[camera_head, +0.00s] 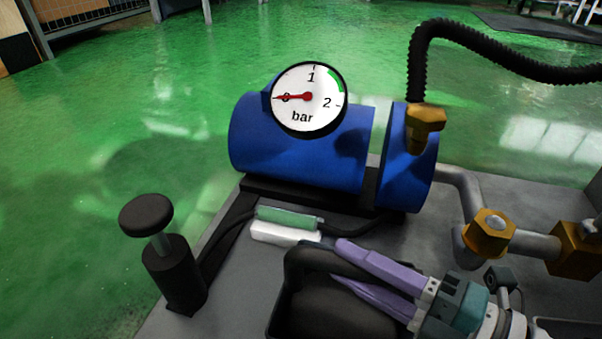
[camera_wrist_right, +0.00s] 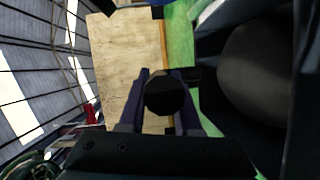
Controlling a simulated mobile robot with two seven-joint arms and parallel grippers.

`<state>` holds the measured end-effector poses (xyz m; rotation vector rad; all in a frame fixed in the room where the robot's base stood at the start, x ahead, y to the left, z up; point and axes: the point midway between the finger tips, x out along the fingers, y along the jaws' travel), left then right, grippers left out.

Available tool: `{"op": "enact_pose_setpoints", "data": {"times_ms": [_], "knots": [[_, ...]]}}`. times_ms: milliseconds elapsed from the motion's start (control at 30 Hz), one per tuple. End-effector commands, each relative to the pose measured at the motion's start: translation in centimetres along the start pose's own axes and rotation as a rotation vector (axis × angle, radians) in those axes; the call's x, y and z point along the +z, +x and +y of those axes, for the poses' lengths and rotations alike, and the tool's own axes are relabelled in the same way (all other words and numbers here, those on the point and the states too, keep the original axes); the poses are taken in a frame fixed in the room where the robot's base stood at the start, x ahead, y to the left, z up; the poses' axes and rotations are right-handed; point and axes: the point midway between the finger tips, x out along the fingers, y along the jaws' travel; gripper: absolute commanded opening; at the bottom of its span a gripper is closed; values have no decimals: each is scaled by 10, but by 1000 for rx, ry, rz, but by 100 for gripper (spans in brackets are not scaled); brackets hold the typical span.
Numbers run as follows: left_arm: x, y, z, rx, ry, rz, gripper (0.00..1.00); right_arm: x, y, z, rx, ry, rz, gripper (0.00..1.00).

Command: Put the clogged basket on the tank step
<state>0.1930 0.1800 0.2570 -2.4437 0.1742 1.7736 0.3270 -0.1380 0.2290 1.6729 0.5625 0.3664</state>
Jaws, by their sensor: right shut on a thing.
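My right gripper (camera_head: 358,265) comes in from the lower right of the head view, with two purple fingers. It is shut on a black curved bar that runs between the fingers, which looks like the handle of a dark basket (camera_head: 320,310), likely the clogged one. The basket's lower part is cut off by the picture edge. In the right wrist view, a black round-ended piece (camera_wrist_right: 168,93) sits between the fingers. The grey deck (camera_head: 215,290) lies under the basket; I cannot tell which part is the tank step. My left gripper is not in view.
A blue pump (camera_head: 295,150) with a pressure gauge (camera_head: 309,97) reading 0 stands behind the basket. Brass-fitted pipes (camera_head: 490,235) are at right. A black plunger post (camera_head: 170,260) stands at left. A green-and-white block (camera_head: 287,228) lies beside the basket.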

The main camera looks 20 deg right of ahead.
Motion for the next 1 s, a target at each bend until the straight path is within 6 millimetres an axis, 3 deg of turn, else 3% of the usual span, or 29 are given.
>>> {"op": "enact_pose_setpoints", "data": {"times_ms": [67,100,333,667,1000], "knots": [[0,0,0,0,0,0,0,0,1,-1,4,0,1,0],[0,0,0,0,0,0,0,0,0,-3,-1,0,0,34],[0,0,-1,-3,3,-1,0,0,0,-3,-1,0,0,60],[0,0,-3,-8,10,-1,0,0,0,0,-1,-1,1,62],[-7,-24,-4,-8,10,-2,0,0,-57,2,-5,2,-2,62]]}}
